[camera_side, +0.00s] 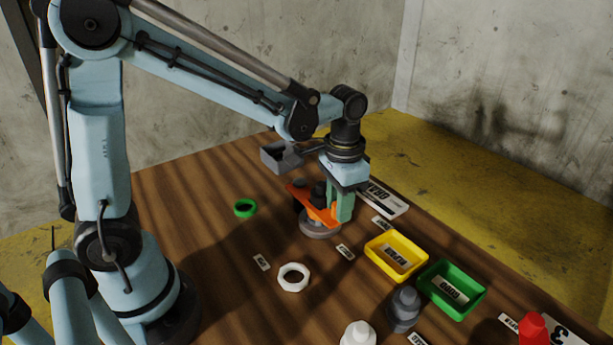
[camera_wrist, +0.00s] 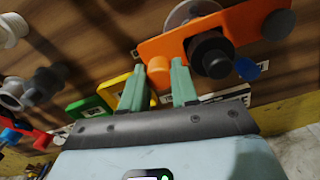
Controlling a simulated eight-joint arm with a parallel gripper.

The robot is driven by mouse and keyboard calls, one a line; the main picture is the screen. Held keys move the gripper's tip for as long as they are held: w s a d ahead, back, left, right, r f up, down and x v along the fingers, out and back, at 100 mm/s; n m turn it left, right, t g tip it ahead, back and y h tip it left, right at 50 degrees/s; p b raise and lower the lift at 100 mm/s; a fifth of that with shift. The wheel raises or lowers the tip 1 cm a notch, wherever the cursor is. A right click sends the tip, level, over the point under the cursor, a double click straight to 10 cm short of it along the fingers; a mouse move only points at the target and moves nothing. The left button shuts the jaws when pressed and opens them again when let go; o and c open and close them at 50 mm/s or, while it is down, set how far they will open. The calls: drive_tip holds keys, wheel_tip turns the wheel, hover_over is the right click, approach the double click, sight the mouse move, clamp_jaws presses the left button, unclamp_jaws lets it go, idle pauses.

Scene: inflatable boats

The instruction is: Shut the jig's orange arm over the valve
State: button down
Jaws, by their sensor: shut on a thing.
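The jig's orange arm (camera_side: 311,205) lies roughly level over a round grey base (camera_side: 318,230) in the side view. In the wrist view the orange arm (camera_wrist: 240,24) crosses the upper right, with a grey knob (camera_wrist: 278,25) at its far end. A dark cylindrical part (camera_wrist: 211,56) sits at the arm's middle; I cannot tell if this is the valve. My gripper (camera_side: 341,207) points down at the arm's right end. In the wrist view its pale green fingers (camera_wrist: 159,80) are shut on the arm's orange peg (camera_wrist: 160,70). The valve's seating is hidden.
A yellow tray (camera_side: 373,246) and a green tray (camera_side: 430,300) stand to the right. A white ring (camera_side: 293,289) and a green ring (camera_side: 237,209) lie left. A grey box (camera_side: 281,160) is behind.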

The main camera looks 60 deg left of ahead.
drive_tip(key=c, duration=0.8)
unclamp_jaws()
drive_tip(key=shift+w, duration=0.1)
drive_tip(key=shift+c, duration=0.2)
drive_tip(key=shift+s+m, duration=0.3)
drive_tip(key=shift+s, duration=0.15)
drive_tip(key=s+a+m, duration=0.7)
drive_tip(key=s+m, duration=0.4)
drive_tip(key=m, duration=0.1)
wheel_tip(320, 180, up, 12)
drive_tip(key=shift+w+d, duration=0.15)
drive_tip(key=shift+d, duration=0.1)
drive_tip(key=shift+n, duration=0.3)
